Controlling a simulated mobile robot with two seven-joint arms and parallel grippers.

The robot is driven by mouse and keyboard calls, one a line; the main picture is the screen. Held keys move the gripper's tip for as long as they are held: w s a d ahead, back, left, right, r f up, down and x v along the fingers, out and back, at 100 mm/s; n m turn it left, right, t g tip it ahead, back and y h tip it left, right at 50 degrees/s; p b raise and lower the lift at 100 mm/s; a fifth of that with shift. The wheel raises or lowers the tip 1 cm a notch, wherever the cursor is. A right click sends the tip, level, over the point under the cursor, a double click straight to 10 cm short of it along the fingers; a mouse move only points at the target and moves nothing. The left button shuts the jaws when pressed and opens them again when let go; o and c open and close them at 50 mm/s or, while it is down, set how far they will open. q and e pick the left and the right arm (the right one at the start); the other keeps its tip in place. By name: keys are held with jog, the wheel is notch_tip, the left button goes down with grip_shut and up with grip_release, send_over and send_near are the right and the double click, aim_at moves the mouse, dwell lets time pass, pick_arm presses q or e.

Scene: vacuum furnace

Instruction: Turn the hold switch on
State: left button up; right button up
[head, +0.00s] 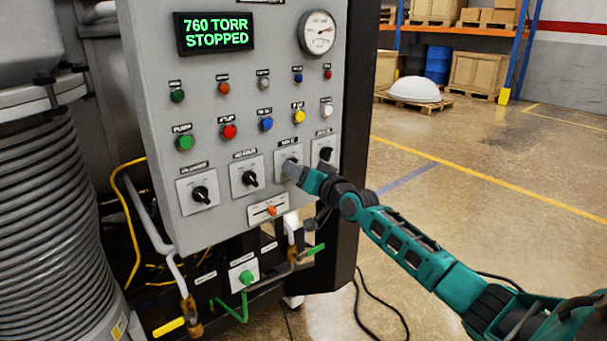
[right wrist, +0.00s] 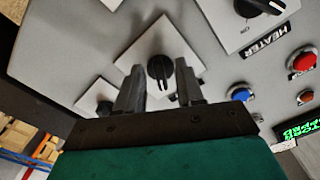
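A row of rotary switches with black knobs on pale square plates runs along the grey control panel (head: 222,140). My right gripper (head: 290,170) is at the third switch plate (head: 281,156) from the left and hides part of its knob. In the right wrist view that black knob (right wrist: 160,66) lies between the two fingers of my right gripper (right wrist: 159,82). The fingers are apart, with a gap to the knob on each side. The label over this switch is too small to read in the head view and hidden in the wrist view. My left gripper is out of view.
Other knobs sit beside it: a first (head: 200,194), a second (head: 250,178) and a fourth (head: 325,153). Buttons such as the yellow one (head: 299,117) are above. The display (head: 214,33) reads 760 TORR STOPPED. An orange slider switch (head: 271,210) is below.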

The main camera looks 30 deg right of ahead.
jog(key=s+d+p, duration=0.1)
jog(key=s, duration=1.2)
jog(key=shift+w, duration=0.1)
jog(key=s+a+f+n+g, duration=0.2)
jog(key=s+a+f, duration=0.35)
jog(key=f, duration=0.45)
jog(key=s+a+f+n+g, duration=0.2)
jog(key=s+a+f, duration=0.3)
jog(key=f, duration=0.4)
jog(key=s+a+f+n+g, duration=0.3)
jog(key=s+a+f, duration=0.5)
jog(key=s+a, duration=0.2)
jog(key=a, duration=0.2)
jog(key=shift+a+f+n, duration=0.25)
jog(key=shift+a+n, duration=0.15)
jog(key=shift+y, duration=0.3)
